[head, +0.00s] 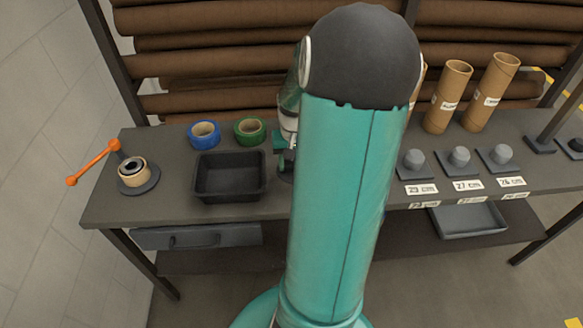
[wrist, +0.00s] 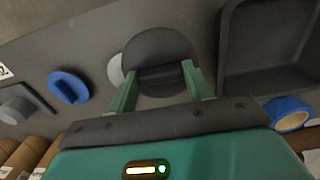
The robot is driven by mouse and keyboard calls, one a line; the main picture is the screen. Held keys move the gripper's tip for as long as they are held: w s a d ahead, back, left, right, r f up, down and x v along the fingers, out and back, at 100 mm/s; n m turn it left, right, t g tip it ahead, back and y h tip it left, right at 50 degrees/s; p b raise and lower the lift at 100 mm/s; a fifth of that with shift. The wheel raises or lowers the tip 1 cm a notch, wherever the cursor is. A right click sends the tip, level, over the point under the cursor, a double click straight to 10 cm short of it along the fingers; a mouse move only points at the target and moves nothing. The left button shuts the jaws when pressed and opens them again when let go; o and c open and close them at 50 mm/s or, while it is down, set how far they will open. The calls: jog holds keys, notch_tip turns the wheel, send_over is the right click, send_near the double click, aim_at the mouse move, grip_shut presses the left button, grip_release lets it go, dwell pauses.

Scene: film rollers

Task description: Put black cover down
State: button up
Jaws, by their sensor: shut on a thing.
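The black cover (wrist: 160,48) is a round dark disc with a raised bar handle, in the upper middle of the wrist view. My gripper (wrist: 158,72) is shut on it, with one green finger at each end of the bar. A pale grey round thing (wrist: 115,70) shows partly from behind the cover's left edge. I cannot tell whether the cover touches the table (head: 180,215) or hangs above it. In the head view my arm hides most of the gripper and the cover; a bit of the gripper (head: 283,143) shows right of the green tape.
A black tray (head: 229,196) stands left of my arm, with blue tape (head: 204,134) and green tape (head: 249,131) behind it. A roller with an orange crank (head: 95,162) is at the left end. Grey knobs (head: 459,157) and cardboard tubes (head: 447,97) stand right. A blue knob (wrist: 68,87) shows near the cover.

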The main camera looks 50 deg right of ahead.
aim_at(293, 163)
jog(key=f, duration=0.1)
jog(key=w+d+f, duration=0.1)
jog(key=shift+w+d+f, duration=0.2)
jog(key=shift+d+f, duration=0.05)
jog(key=shift+f, duration=1.6)
jog(key=shift+c, duration=0.4)
jog(key=o, duration=1.1)
jog(key=shift+s+f, duration=0.1)
notch_tip(293, 163, up, 12)
jog(key=shift+r, duration=0.2)
